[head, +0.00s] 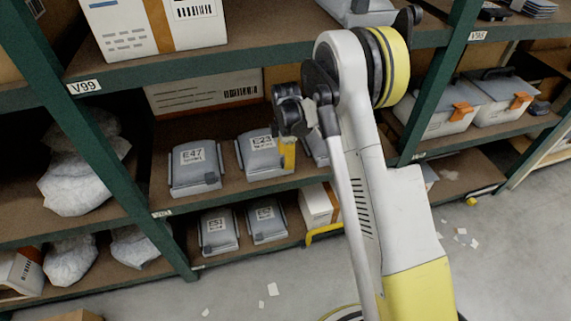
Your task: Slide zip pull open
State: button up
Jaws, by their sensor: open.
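I cannot make out a zip pull in the head view. My gripper (290,116), dark and small here, is open in front of the middle shelf, beside the upper right of the grey case marked E23 (256,166). A yellow-orange piece (288,154) shows just below the gripper at that case's right edge; I cannot tell what it is. A similar grey case marked E47 (188,180) lies to the left. Another grey case is partly hidden behind my arm. Whether my gripper touches anything cannot be told.
Green rack posts (128,190) and brown shelves frame the bay. A cardboard box (205,95) stands behind the cases, and wrapped bundles (75,183) lie left. Smaller cases sit below. The grey floor (235,290) has paper scraps but is mostly free.

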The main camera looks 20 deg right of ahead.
aim_at(253, 173)
jog(key=shift+f, duration=0.95)
jog(key=shift+r, duration=0.1)
grip_shut()
jog(key=shift+a, duration=0.1)
jog(key=a, duration=1.1)
jog(key=shift+a, duration=0.1)
grip_release()
notch_tip(253, 173, up, 8)
jog(key=shift+f, duration=0.25)
